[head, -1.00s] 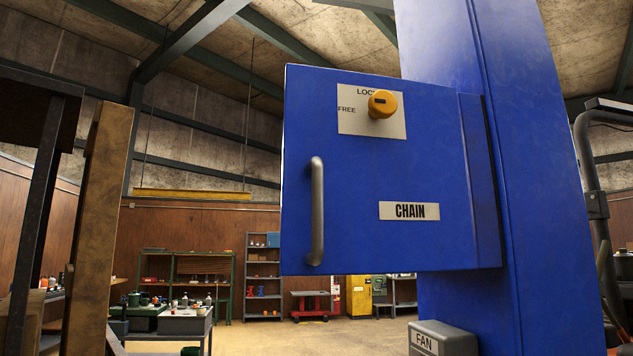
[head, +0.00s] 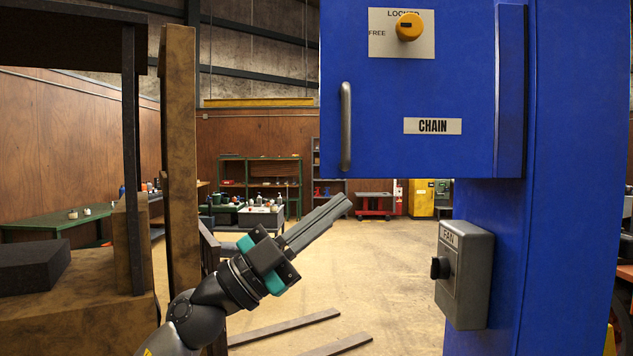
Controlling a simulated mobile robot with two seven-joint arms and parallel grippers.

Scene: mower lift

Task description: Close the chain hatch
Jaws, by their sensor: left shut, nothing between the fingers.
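The blue chain hatch (head: 375,120) fills the upper right of the head view. Its face is toward me and it sticks out left past the blue column (head: 580,200); its top is cut off. It carries a grey upright bar handle (head: 346,127) near its left edge, a CHAIN label (head: 432,126), and a yellow knob (head: 408,27) on a LOCKED/FREE plate. My left gripper (head: 347,202) is shut and empty, pointing up and right. In the picture it is below the handle, apart from it. My right gripper is not in view.
A grey FAN box (head: 467,275) with a black knob is on the column, below the hatch. A wooden post (head: 181,160) and dark frame stand at the left. Beams lie on the floor. Shelves and benches are far back; the floor between is open.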

